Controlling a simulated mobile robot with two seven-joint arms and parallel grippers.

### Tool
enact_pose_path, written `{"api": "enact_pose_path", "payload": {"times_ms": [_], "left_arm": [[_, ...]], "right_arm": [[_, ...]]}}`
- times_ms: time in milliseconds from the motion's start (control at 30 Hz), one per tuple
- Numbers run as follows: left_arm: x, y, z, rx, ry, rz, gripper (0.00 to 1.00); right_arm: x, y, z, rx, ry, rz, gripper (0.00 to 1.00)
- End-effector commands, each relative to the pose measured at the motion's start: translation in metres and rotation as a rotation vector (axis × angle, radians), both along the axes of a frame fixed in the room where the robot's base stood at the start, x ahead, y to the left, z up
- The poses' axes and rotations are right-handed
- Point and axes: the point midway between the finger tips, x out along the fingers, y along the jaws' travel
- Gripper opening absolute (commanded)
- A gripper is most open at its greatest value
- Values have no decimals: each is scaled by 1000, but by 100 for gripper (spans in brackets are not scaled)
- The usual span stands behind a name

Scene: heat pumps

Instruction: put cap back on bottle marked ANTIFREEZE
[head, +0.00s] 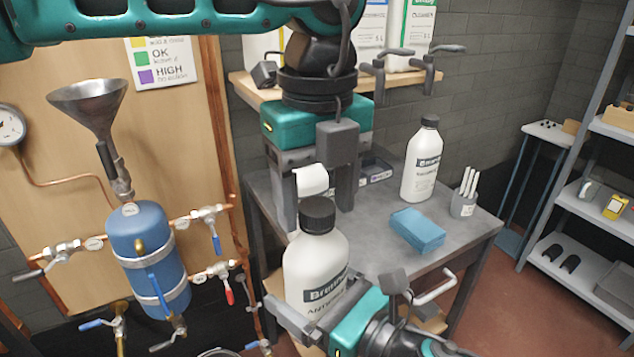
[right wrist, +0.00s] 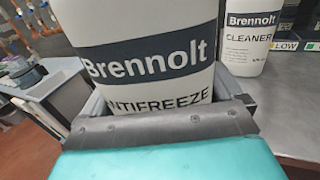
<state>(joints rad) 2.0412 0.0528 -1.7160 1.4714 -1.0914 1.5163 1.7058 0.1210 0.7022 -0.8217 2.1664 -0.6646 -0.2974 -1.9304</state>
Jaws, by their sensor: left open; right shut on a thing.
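The white bottle marked ANTIFREEZE (head: 315,268) stands upright at the front of the head view, and its label shows in the right wrist view (right wrist: 150,62). A black cap (head: 318,214) sits on top of its neck; I cannot tell whether it is screwed down. My right gripper (head: 315,312) is shut on the bottle's lower body, also seen close up in the right wrist view (right wrist: 165,120). My left gripper (head: 314,196) points down by the cap, open, with its fingers apart and the cap in front of them. I cannot tell whether they touch the cap.
A grey table (head: 375,262) behind holds a capped cleaner bottle (head: 422,165), a blue sponge (head: 417,229) and a cup of white sticks (head: 464,203). A white curved thing (head: 312,180) shows between my left fingers. A blue tank (head: 140,235) with pipes stands left.

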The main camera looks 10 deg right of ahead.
Motion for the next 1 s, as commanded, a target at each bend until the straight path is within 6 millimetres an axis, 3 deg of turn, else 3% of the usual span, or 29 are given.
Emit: {"api": "enact_pose_path", "payload": {"times_ms": [133,733,867,1000], "left_arm": [[0,0,0,0,0,0,62],[0,0,1,0,0,0,4],[0,0,0,0,1,-28,4],[0,-1,0,-3,3,-201,3]], "right_arm": [[0,0,0,0,0,0,9],[0,0,0,0,0,0,9],[0,0,0,0,0,0,9],[0,0,0,0,0,0,9]]}}
